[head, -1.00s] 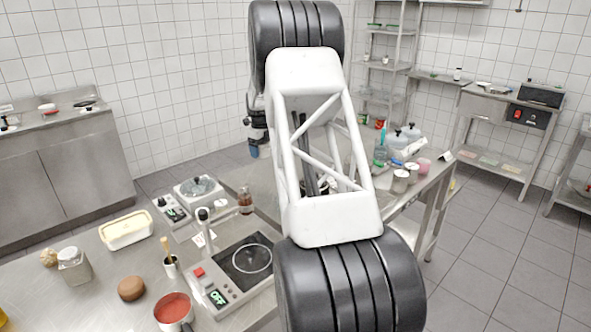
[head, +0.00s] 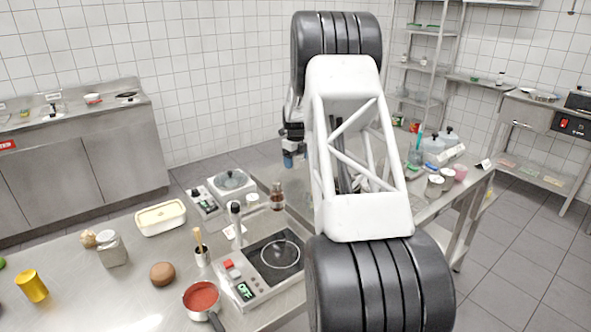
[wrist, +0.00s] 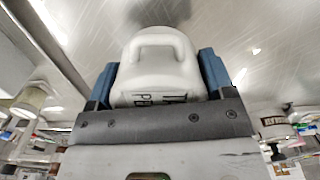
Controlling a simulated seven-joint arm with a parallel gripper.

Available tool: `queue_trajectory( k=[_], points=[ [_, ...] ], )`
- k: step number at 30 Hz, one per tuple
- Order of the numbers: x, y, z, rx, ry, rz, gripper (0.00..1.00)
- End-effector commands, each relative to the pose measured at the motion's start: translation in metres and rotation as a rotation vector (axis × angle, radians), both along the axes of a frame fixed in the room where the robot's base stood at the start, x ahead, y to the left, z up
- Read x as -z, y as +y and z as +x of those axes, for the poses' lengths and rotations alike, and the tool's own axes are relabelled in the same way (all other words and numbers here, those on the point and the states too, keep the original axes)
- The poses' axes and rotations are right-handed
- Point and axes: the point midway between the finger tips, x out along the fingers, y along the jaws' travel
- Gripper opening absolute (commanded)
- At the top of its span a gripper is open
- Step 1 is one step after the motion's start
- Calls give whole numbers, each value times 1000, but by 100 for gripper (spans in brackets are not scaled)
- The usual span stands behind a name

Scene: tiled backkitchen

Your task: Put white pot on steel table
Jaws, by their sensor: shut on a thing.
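In the wrist view my gripper (wrist: 160,88) has its two blue fingers on either side of a white pot (wrist: 158,62). It is shut on the pot. The pot has a loop handle and dark lettering partly hidden by the gripper body. A brushed steel surface (wrist: 235,45) lies behind the pot; I cannot tell the gap between them. In the head view my blue fingertips (head: 288,160) show just left of my white arm link, and the pot is hidden. A steel table (head: 110,285) fills the front left, and more steel tabletop (head: 440,205) shows right of my arm.
The front table holds a hot plate (head: 265,265), a red-filled saucepan (head: 202,298), a brown bun (head: 163,273), a glass jar (head: 112,250), a cream tub (head: 160,217) and a yellow cup (head: 32,286). Several jars and bottles (head: 435,150) crowd the right tabletop. A steel counter (head: 80,150) stands at the back left.

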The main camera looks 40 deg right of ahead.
Motion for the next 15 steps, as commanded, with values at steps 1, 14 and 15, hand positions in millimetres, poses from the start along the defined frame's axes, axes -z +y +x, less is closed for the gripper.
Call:
queue_trajectory(
  k=[1, 14, 15],
  points=[
    [7, 0, 0, 0, 2, 1, 42],
    [38, 0, 0, 0, 0, 0, 42],
    [38, 0, 0, 0, 0, 0, 42]
  ],
)
